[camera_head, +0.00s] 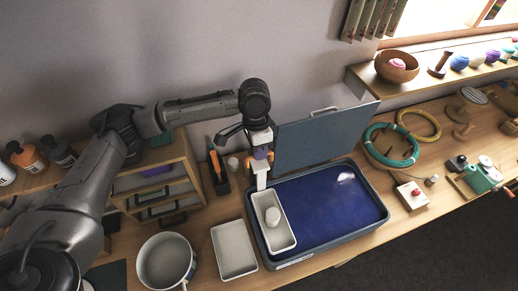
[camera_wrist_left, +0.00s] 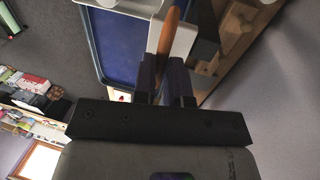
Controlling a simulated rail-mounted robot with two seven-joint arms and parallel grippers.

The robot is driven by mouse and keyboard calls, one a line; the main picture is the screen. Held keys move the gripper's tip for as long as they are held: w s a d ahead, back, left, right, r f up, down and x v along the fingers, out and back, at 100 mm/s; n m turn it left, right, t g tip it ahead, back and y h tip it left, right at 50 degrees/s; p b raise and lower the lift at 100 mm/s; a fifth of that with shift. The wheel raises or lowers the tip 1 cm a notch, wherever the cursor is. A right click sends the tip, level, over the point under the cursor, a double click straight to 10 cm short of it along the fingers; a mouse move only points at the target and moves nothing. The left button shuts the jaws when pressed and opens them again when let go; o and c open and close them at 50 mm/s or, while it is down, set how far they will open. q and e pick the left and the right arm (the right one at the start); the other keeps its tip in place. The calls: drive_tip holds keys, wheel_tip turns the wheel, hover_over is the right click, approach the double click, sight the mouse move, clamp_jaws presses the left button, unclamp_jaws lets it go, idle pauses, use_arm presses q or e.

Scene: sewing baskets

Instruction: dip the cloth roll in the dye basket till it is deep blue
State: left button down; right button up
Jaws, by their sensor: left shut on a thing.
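A blue-rimmed dye basket (camera_head: 375,220) with deep blue liquid lies on the table in the head view; its blue also shows in the left wrist view (camera_wrist_left: 120,48). A narrow white tray (camera_head: 284,243) sits at its left end. A pale rounded piece, apparently the cloth roll (camera_head: 272,216), lies in that tray and looks white. My left gripper (camera_head: 261,158) is above the tray's far end, shut on its upright handle, which shows brown between the fingers in the wrist view (camera_wrist_left: 168,32). Whether the tray's underside touches the dye is hidden. My right gripper is out of view.
A grey lid (camera_head: 320,138) stands raised behind the basket. An empty white tray (camera_head: 234,250) and a white pot (camera_head: 166,262) are to the left. A drawer unit (camera_head: 160,172) stands further left. Green and yellow rings (camera_head: 391,146) and small tools lie right.

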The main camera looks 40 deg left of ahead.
sight(259, 163)
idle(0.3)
use_arm(q)
wheel_tip(259, 163, down, 5)
drive_tip(key=shift+r+p, duration=0.2)
drive_tip(key=shift+p, duration=0.1)
drive_tip(key=c, duration=1.2)
unclamp_jaws()
drive_tip(key=shift+o, duration=0.2)
drive_tip(key=shift+r, duration=0.2)
wheel_tip(259, 163, up, 13)
drive_tip(key=w+a+b, duration=0.1)
drive_tip(key=a, duration=0.1)
drive_tip(key=shift+w+a+r, duration=0.15)
